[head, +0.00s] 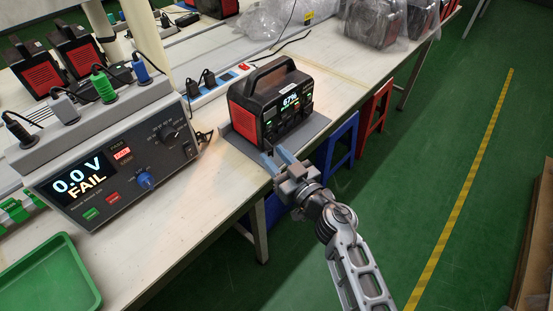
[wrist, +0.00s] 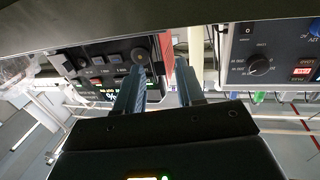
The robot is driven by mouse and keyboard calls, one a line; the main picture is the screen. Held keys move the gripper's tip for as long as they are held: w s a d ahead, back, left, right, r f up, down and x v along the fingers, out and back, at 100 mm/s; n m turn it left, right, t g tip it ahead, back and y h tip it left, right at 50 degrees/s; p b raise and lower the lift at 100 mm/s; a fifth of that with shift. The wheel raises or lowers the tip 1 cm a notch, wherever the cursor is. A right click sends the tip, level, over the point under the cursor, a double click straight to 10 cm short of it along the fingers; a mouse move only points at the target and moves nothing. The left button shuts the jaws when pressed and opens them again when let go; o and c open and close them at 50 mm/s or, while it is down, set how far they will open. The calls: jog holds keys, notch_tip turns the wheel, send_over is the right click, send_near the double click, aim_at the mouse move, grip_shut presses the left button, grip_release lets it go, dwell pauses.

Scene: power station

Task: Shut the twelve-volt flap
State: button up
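The power station (head: 268,105) is a black and red box with a top handle. It stands on a grey mat (head: 240,147) on the bench, its lit display reading 67%. Its front panel also shows in the wrist view (wrist: 100,72), with round sockets and buttons. I cannot make out the twelve-volt flap or whether it is open. My gripper (head: 275,157) is in front of the power station's lower front, near the bench edge. In the wrist view my gripper (wrist: 161,62) has its two fingers apart with nothing between them; the left finger overlaps the panel's edge.
A tester (head: 115,165) reading 0.0 V FAIL stands on the left, also in the wrist view (wrist: 268,58). A power strip (head: 215,92) lies behind the power station. A green tray (head: 45,275) is at the front left. Blue (head: 342,145) and red (head: 375,110) stools stand by the bench.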

jog(key=shift+a, duration=0.1)
grip_shut()
dwell(0.3)
